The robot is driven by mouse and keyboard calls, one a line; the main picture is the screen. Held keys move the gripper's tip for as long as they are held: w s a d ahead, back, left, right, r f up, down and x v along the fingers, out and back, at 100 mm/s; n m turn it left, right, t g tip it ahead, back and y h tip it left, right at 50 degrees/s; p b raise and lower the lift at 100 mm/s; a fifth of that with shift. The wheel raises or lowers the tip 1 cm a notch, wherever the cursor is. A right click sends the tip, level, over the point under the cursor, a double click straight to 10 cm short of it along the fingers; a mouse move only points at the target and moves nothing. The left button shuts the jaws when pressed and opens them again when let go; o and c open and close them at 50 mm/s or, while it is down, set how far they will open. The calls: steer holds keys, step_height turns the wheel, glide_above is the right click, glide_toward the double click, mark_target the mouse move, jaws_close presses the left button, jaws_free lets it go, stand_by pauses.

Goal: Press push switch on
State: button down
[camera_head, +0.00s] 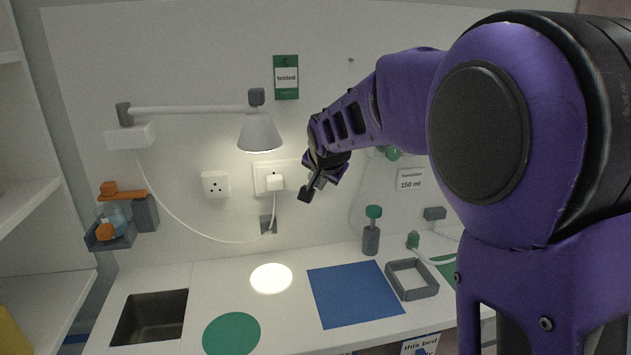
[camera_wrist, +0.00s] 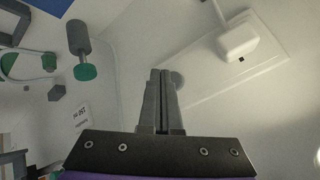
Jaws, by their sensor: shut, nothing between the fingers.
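A white wall plate (camera_head: 260,190) carries a white plug (camera_head: 275,181) with a cable hanging from it. In the wrist view the plate (camera_wrist: 205,82) runs diagonally, with the plug (camera_wrist: 238,38) at its upper right and a small dark spot beside it. My gripper (camera_head: 305,194) is shut and empty, in front of the wall just right of the plate. In the wrist view the closed fingers (camera_wrist: 161,75) point at the plate's near end, where a round grey patch shows; I cannot tell whether it is a button or a shadow. No push switch is clearly identifiable.
A lit lamp (camera_head: 260,133) hangs above the plate. A separate socket (camera_head: 215,184) is to its left, and a small grey box (camera_head: 268,225) below. The counter holds a blue mat (camera_head: 353,294), a grey frame (camera_head: 412,292) and a green-topped cylinder (camera_head: 372,238).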

steer(key=shift+s, duration=0.1)
steer(key=shift+s+d+b, duration=0.3)
steer(key=shift+s+b, duration=0.4)
steer(key=shift+s, duration=0.25)
steer(key=shift+s+d+b, duration=0.25)
steer(key=shift+s+b, duration=0.5)
steer(key=shift+s, duration=0.15)
steer(key=shift+s+d+b, duration=0.3)
steer(key=shift+s+b, duration=0.4)
steer(key=shift+s, duration=0.25)
